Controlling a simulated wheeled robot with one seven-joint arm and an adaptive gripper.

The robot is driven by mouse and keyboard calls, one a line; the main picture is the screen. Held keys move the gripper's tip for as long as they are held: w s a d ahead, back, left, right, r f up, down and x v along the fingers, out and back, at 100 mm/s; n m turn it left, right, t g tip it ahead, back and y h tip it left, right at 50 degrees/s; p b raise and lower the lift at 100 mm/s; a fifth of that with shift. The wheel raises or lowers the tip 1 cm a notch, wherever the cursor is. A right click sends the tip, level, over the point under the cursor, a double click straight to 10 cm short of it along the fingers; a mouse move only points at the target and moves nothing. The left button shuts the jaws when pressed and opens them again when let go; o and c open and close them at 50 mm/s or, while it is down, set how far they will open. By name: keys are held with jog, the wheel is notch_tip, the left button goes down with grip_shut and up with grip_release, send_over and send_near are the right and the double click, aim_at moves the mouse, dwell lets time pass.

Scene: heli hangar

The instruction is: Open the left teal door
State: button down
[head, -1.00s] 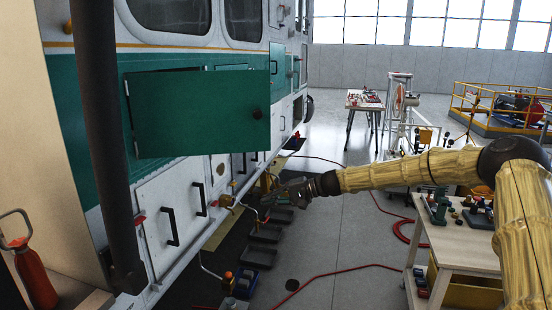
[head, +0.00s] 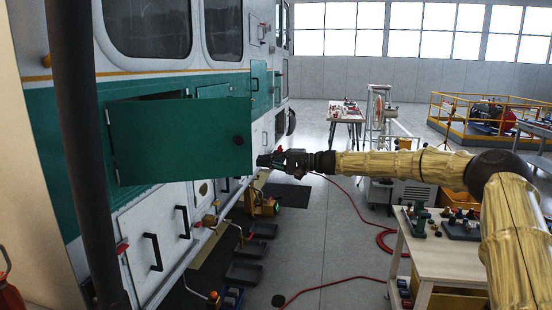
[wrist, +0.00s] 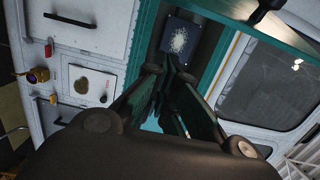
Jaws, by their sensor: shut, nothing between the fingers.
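The left teal door (head: 180,140) stands swung out from the vehicle's side, hinged at its left edge, with a dark round knob (head: 238,141) near its free edge. A dark opening shows behind its top edge. My gripper (head: 262,160) is just right of the door's free edge, at the height of its lower part; I cannot tell whether it touches. In the wrist view the shut, empty fingers (wrist: 170,90) point toward a dark, teal-framed opening with a speckled blue panel (wrist: 180,40) inside. Part of the door's inner side is hidden from the head camera.
White lower panels with black handles (head: 152,252) lie below the door. A dark post (head: 80,150) stands at near left. A workbench with tools (head: 450,250) is at right. Trays (head: 243,272) and a red hose (head: 345,285) lie on the floor; grey floor between is clear.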

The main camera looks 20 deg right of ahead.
jog(key=s+a+p, duration=0.2)
jog(key=a+p, duration=0.1)
jog(key=shift+s+a, duration=0.1)
jog(key=shift+s, duration=0.2)
dwell(0.3)
